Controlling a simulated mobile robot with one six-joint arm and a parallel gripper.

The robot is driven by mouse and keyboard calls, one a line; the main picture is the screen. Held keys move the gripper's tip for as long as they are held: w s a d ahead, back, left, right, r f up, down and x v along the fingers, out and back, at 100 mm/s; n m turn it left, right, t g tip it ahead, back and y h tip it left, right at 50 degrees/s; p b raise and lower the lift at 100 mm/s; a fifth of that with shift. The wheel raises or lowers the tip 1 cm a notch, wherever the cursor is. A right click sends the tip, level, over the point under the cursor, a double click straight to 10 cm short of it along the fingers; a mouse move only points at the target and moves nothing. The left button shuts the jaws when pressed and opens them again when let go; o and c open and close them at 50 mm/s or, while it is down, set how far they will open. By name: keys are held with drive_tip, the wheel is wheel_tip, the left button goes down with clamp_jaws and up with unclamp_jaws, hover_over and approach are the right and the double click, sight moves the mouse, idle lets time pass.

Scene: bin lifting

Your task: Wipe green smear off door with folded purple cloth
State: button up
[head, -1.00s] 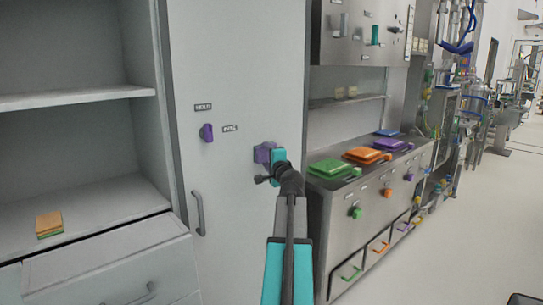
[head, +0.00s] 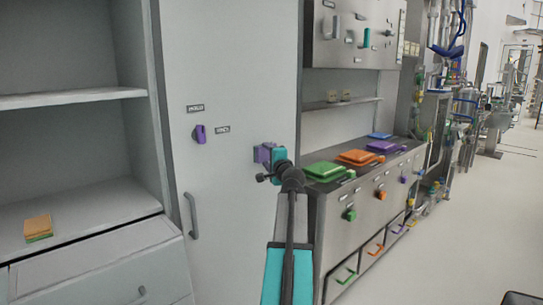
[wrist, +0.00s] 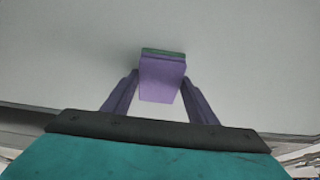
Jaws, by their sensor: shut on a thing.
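My gripper (head: 266,155) is at the right part of the tall grey door (head: 235,80), near its right edge. In the wrist view my gripper's purple fingers (wrist: 161,84) are shut on the folded purple cloth (wrist: 162,78), which stands out toward the pale door surface (wrist: 235,60). A thin dark green strip (wrist: 163,51) shows along the cloth's far edge. I cannot tell whether it is the smear or part of the cloth. No other green mark shows on the door. I cannot tell whether the cloth touches the door.
The door has a purple knob (head: 199,134), small labels and a grey handle (head: 190,215). Open shelves on the left hold an orange and green folded piece (head: 38,228). On the right a steel counter (head: 330,205) carries green, orange and purple lidded items.

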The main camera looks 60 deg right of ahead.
sight(257, 156)
drive_tip(key=shift+d, duration=0.1)
drive_tip(key=d, duration=0.1)
drive_tip(key=s+d+b, duration=0.1)
drive_tip(key=d, duration=0.1)
idle(0.4)
drive_tip(key=shift+b, duration=0.3)
idle(0.3)
drive_tip(key=shift+w+a+p, duration=0.25)
drive_tip(key=shift+a, duration=0.6)
drive_tip(key=shift+w+a+p, duration=0.2)
drive_tip(key=shift+w+a, duration=0.05)
drive_tip(key=shift+a, duration=0.55)
drive_tip(key=shift+a, duration=0.1)
drive_tip(key=shift+w+a+p, duration=0.25)
drive_tip(key=shift+w+a, duration=0.1)
drive_tip(key=shift+a, duration=0.45)
drive_tip(key=shift+w+a+p, duration=0.25)
drive_tip(key=shift+w+a, duration=0.1)
drive_tip(key=shift+a, duration=0.4)
drive_tip(key=shift+a, duration=0.1)
